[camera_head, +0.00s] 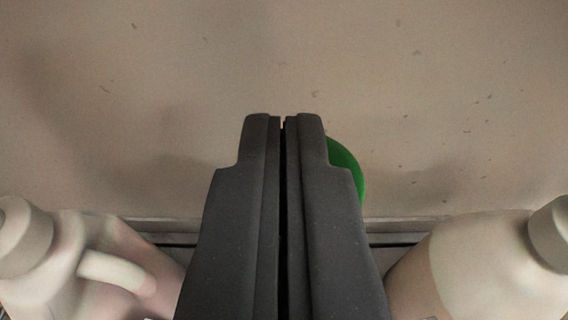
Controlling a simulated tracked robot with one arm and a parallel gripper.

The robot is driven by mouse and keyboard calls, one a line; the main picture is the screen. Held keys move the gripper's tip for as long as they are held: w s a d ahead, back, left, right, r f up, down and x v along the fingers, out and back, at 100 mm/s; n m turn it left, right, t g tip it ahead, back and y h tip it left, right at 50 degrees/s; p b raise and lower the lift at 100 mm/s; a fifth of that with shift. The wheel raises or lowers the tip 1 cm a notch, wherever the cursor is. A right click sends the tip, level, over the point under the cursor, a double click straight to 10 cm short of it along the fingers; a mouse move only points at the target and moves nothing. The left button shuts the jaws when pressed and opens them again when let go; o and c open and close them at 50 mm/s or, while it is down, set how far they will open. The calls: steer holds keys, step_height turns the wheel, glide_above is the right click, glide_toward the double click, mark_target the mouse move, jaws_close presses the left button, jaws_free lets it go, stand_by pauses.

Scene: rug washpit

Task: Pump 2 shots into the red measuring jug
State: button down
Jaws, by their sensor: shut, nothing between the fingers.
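My gripper (283,122) is in the middle of the camera view, with its two dark fingers shut together and nothing between them. A green rounded thing (347,172) shows just right of the fingers and is mostly hidden behind them; I cannot tell what it is. No red measuring jug shows. No pump head can be made out for certain.
A pale jug-like container with a handle (80,265) stands at the lower left. Another pale container with a cap (490,265) stands at the lower right. A narrow ledge (405,232) runs behind them. The speckled beige surface (430,90) above is clear.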

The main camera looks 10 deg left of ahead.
steer(key=shift+f+b, duration=0.75)
steer(key=shift+f, duration=0.75)
step_height(320, 180, up, 4)
steer(key=shift+f, duration=0.1)
steer(key=shift+s+r, duration=0.15)
steer(key=shift+r, duration=0.15)
steer(key=shift+b+v, duration=1)
steer(key=shift+v, duration=3.8)
steer(key=shift+r, duration=0.15)
